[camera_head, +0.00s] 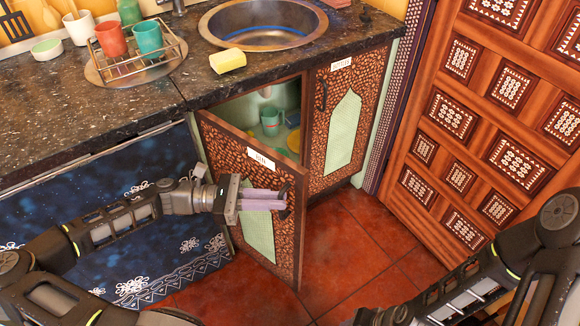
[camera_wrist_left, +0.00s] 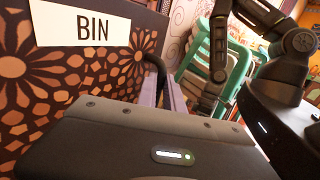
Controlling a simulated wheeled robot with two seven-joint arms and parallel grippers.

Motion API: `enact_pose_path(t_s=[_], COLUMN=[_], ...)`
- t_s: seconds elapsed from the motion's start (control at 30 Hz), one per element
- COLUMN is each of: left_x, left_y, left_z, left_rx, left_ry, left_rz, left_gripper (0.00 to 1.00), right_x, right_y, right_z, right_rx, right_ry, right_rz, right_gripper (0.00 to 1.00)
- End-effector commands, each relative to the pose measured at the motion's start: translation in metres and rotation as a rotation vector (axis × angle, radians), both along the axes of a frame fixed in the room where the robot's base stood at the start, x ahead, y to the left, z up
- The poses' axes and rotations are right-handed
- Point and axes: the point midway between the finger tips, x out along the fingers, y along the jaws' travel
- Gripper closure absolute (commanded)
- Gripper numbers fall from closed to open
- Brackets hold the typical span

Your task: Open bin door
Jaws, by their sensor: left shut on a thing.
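The bin door (camera_head: 258,228) is a dark orange-patterned cabinet door with a green panel and a white BIN label (camera_head: 262,161). It stands partly open, its right edge swung out from the cabinet; the label also shows large in the left wrist view (camera_wrist_left: 92,29). My left gripper (camera_head: 282,200) is shut on the black door handle (camera_head: 287,187) near the door's free edge. The handle shows as a dark curved bar in the left wrist view (camera_wrist_left: 156,66), partly hidden by the gripper. My right arm shows at lower right; its fingertips are not seen.
A teal container (camera_head: 270,121) shows inside the opened cabinet. A second patterned door (camera_head: 343,134) beside it is closed. The counter (camera_head: 150,107) above holds a sink (camera_head: 263,44), a dish rack with cups (camera_head: 143,68) and a yellow sponge (camera_head: 227,61). Red floor (camera_head: 345,250) is clear ahead.

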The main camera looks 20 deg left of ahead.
Motion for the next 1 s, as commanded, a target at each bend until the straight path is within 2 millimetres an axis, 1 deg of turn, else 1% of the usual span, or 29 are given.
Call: enact_pose_path(t_s=[0.03, 0.2, 0.33, 0.67, 0.7, 0.77, 0.8, 1.0], left_x=[-0.006, -0.018, -0.022, -0.022, -0.022, -0.022, -0.022, -0.022], left_y=[0.005, 0.013, 0.016, 0.017, 0.017, 0.016, 0.016, 0.016], left_z=[0.003, -0.001, -0.004, -0.006, -0.006, -0.006, -0.006, -0.004], left_rx=[0.006, 0.006, 0.008, 0.012, 0.012, 0.011, 0.010, 0.007], left_ry=[0.005, 0.004, 0.001, 0.003, 0.003, 0.003, 0.003, 0.002], left_rz=[0.006, 0.006, 0.006, 0.008, 0.008, 0.008, 0.007, 0.005], left_gripper=[1.00, 1.00, 1.00, 1.00, 0.86, 0.81, 0.80, 0.80], right_x=[0.000, 0.000, 0.000, 0.000, 0.000, 0.000, 0.000, 0.000], right_y=[0.000, 0.000, 0.000, 0.000, 0.000, 0.000, 0.000, 0.000], right_z=[0.011, 0.020, 0.021, 0.021, 0.021, 0.021, 0.021, 0.021], right_rx=[0.000, 0.000, 0.000, 0.000, 0.000, 0.000, 0.000, 0.000], right_ry=[0.000, 0.000, 0.001, 0.001, 0.000, 0.001, 0.000, 0.000], right_rz=[0.000, -0.001, -0.002, -0.002, -0.001, -0.002, -0.001, -0.001], right_gripper=[0.64, 0.64, 0.64, 0.64, 0.64, 0.64, 0.64, 0.64])
